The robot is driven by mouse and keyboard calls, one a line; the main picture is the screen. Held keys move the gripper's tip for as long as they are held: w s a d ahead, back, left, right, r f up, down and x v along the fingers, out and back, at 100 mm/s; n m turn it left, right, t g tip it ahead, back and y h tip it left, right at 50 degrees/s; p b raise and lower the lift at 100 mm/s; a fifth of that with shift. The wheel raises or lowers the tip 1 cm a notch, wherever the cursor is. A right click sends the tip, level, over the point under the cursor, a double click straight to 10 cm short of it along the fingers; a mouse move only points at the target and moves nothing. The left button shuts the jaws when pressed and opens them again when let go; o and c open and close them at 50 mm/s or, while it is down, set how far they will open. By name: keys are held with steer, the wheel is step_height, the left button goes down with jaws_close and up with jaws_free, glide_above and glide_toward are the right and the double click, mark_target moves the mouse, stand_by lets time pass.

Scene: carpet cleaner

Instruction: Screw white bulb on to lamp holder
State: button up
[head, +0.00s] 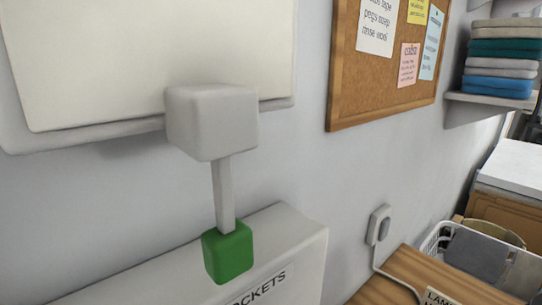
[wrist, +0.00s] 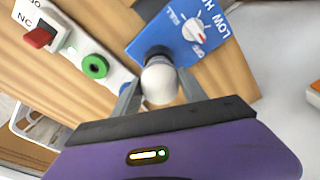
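In the wrist view, the round white bulb (wrist: 160,85) sits between the two grey fingers of my gripper (wrist: 159,88), which appear shut on its sides. Beyond the bulb is a dark round holder (wrist: 155,52) at the edge of a blue panel (wrist: 180,35). The bulb's far end lines up with this holder and meets or overlaps it in the picture. I cannot tell whether the thread is engaged, since the bulb's base is hidden. The bulb, the holder and my gripper do not show in the head view.
The blue panel has a white dial (wrist: 194,30). Beside it on the wooden board are a green ring (wrist: 95,66) and a red switch (wrist: 39,37). In the head view, a white block on a stem (head: 212,122) meets a green block (head: 228,252) before a pale box (head: 290,235).

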steer(key=shift+r, duration=0.1)
steer(key=shift+c, duration=0.3)
steer(key=shift+m+p, duration=0.75)
steer(key=shift+m, duration=0.45)
steer(key=shift+m+h+p, duration=0.4)
steer(key=shift+m+p, duration=0.7)
steer(key=shift+m, duration=0.7)
steer(key=o, duration=0.8)
steer(key=r, duration=0.5)
steer(key=s+r+b, duration=0.1)
steer(key=r, duration=0.1)
steer(key=shift+a+r, duration=0.25)
steer(key=shift+r, duration=0.05)
